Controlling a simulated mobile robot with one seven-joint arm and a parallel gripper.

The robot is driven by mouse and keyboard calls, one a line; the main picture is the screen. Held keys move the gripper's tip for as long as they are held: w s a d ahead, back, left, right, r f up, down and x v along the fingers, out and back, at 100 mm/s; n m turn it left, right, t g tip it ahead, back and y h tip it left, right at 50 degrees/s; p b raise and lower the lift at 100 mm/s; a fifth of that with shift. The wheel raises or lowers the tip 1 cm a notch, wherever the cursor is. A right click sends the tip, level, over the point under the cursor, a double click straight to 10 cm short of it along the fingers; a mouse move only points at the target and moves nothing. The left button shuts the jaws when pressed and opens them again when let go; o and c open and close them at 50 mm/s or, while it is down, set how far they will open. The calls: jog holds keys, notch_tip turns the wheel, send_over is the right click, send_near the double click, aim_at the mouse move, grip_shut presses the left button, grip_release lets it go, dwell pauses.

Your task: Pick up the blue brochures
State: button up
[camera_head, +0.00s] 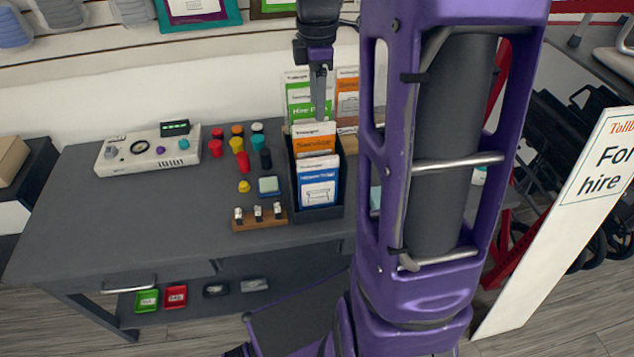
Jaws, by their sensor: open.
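The blue brochures (317,189) stand upright in the front of a black brochure holder (322,214) on the grey desk. Orange brochures (313,144) stand just behind them in the same holder. Green brochures (299,97) and more orange ones (346,97) rise further back. My gripper (319,112) points down above the holder, in front of the green brochures in this view. It is higher in the picture than the blue brochures and appears apart from them. It holds nothing that I can see. My purple arm hides the area to the right of the holder.
On the grey desk (110,217) are a white control box (148,152), several coloured caps (237,145) and a wooden block with small metal pieces (259,219). A white hire sign (565,220) leans at the right. The desk's left front is clear.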

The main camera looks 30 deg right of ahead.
aim_at(318, 159)
notch_tip(318, 159, down, 18)
jog(key=shift+r+b, duration=0.25)
jog(key=shift+b, duration=0.4)
grip_shut()
dwell(1.3)
